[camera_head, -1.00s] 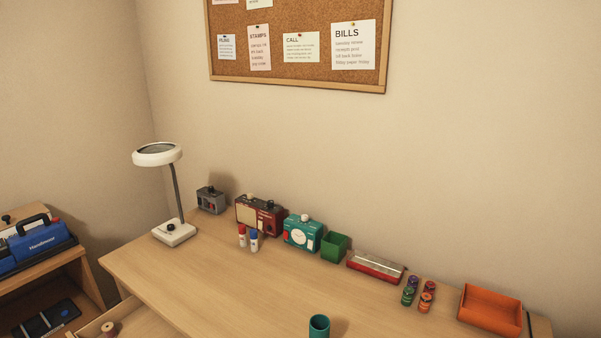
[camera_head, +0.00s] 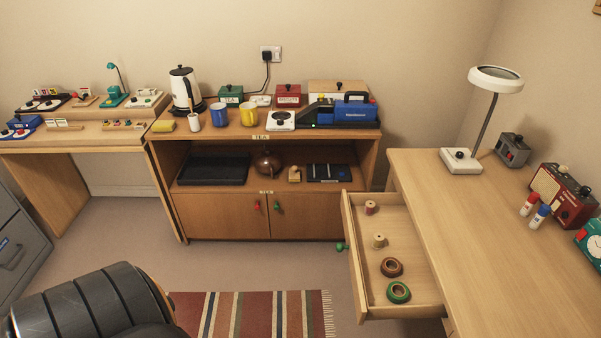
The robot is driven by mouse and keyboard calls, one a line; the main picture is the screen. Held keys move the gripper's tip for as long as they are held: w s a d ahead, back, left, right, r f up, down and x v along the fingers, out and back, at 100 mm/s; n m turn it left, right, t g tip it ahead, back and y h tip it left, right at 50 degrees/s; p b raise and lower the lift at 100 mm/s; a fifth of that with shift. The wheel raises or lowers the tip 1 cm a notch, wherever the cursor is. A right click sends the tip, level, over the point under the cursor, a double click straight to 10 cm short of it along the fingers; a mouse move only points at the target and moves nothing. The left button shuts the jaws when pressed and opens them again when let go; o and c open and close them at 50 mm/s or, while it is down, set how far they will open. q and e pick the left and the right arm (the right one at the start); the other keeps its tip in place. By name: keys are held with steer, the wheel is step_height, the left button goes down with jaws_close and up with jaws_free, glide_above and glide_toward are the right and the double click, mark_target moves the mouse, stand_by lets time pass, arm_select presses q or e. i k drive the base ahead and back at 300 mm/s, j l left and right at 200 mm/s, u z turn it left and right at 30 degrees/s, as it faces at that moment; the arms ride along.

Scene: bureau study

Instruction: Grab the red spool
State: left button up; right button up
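A small spool with a reddish-pink winding (camera_head: 371,207) stands at the far end of the open desk drawer (camera_head: 356,262), in the head view. A second spool, pale yellow or cream (camera_head: 378,241), stands nearer in the same drawer. A brown-red ring-shaped roll (camera_head: 391,267) and a green ring-shaped roll (camera_head: 398,292) lie at the drawer's near end. Neither of my grippers is in view.
The desk (camera_head: 470,250) is right of the drawer, with a lamp (camera_head: 462,160), a red radio (camera_head: 563,195) and glue sticks. A tea cabinet (camera_head: 225,215) stands behind. A dark chair (camera_head: 85,305) and striped rug (camera_head: 250,314) are at the front left.

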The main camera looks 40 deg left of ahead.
mark_target(369, 209)
steer(key=u, duration=0.8)
steer(key=z, duration=0.6)
steer(key=i+j+z, duration=0.15)
steer(key=j+z, duration=0.2)
steer(key=j, duration=0.15)
steer(key=i+j+z, duration=0.1)
steer(key=j+z, duration=0.25)
steer(key=j, duration=0.15)
steer(key=j+z, duration=0.35)
steer(key=j, duration=0.2)
